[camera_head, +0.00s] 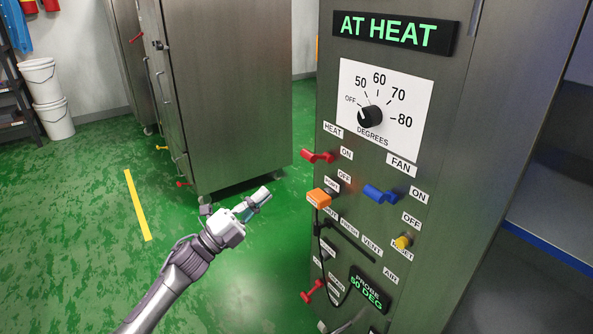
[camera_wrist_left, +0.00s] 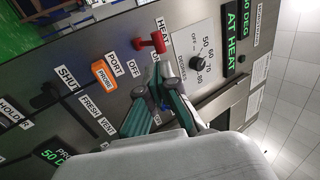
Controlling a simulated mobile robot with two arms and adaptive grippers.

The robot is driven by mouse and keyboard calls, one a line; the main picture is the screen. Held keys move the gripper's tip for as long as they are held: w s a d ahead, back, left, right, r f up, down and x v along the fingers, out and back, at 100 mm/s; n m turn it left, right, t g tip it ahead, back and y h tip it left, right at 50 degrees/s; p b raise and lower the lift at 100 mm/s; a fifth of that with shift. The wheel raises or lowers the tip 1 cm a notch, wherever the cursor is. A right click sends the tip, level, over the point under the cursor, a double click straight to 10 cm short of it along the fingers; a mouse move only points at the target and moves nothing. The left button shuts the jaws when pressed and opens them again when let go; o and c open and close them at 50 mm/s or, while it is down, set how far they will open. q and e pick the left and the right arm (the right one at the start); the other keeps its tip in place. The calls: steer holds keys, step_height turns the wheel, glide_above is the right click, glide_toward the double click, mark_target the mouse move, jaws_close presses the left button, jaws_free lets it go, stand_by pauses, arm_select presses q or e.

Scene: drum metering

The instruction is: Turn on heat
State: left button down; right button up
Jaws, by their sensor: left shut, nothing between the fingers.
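The red heat lever (camera_head: 317,156) sits on the steel cabinet's front (camera_head: 440,105), below the HEAT label and beside the ON label, with OFF lower down. It also shows in the wrist view (camera_wrist_left: 150,44). My left gripper (camera_head: 266,192) is shut and empty, in front of the panel, left of and below the lever in the head view. In the wrist view its fingertips (camera_wrist_left: 157,72) appear just below the red lever; I cannot tell the exact gap, but the head view shows them apart. The green display (camera_head: 395,31) reads AT HEAT. My right gripper is not in view.
A black degrees dial (camera_head: 370,117) sits above the levers. A blue fan lever (camera_head: 381,195), an orange probe plug (camera_head: 319,198) with a black cable and a yellow reset button (camera_head: 403,242) are close by. Another steel cabinet (camera_head: 225,95) stands behind.

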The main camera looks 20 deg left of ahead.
arm_select(q)
glide_toward(317, 157)
steer(key=w+r, duration=0.2)
steer(key=w, duration=0.2)
steer(key=shift+w+d+r, duration=0.3)
steer(key=shift+w+d, duration=0.2)
steer(key=shift+d, duration=0.2)
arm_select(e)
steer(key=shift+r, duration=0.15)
